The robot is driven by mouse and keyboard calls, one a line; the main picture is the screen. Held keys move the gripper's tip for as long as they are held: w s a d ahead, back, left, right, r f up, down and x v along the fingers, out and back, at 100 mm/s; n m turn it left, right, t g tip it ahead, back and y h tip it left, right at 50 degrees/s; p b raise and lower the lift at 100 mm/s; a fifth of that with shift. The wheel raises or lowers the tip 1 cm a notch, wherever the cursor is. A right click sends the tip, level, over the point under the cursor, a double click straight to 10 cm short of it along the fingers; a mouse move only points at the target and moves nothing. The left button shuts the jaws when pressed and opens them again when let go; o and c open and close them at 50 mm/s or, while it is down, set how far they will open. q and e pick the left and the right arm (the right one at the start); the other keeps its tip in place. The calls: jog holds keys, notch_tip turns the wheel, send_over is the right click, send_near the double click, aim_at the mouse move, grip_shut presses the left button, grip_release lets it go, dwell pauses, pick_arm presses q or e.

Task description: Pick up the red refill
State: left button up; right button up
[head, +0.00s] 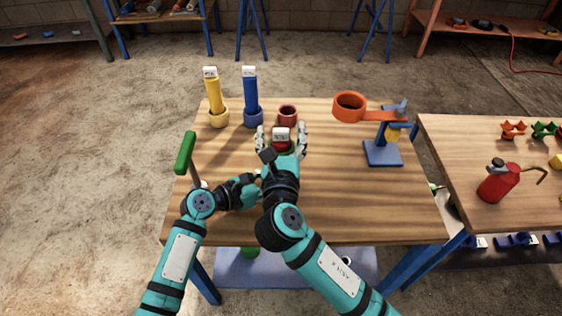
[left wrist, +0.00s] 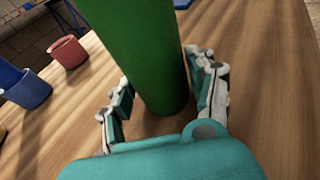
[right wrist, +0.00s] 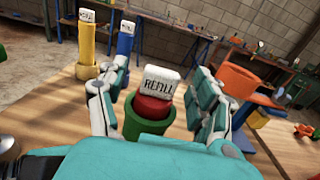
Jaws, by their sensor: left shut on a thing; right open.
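The red refill (right wrist: 153,106), with a white cap marked REFILL, stands in the open top of a green tube (right wrist: 144,124) in the right wrist view. In the head view the refill (head: 281,146) shows between my right fingers. My right gripper (head: 282,136) is open, one finger on each side of the refill; contact cannot be told. In the left wrist view my left gripper (left wrist: 163,103) is shut on the green tube (left wrist: 146,48). In the head view my right arm hides the left fingers and most of the tube.
Yellow (head: 215,97) and blue (head: 250,97) refills stand in holders beside an empty-looking red holder (head: 287,115). An orange ring (head: 350,107) on a blue stand is at the right. A green-handled lever (head: 186,152) rises at the left edge. The table's right front is clear.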

jog(key=shift+w, duration=0.35)
jog(key=shift+c, duration=0.4)
grip_shut()
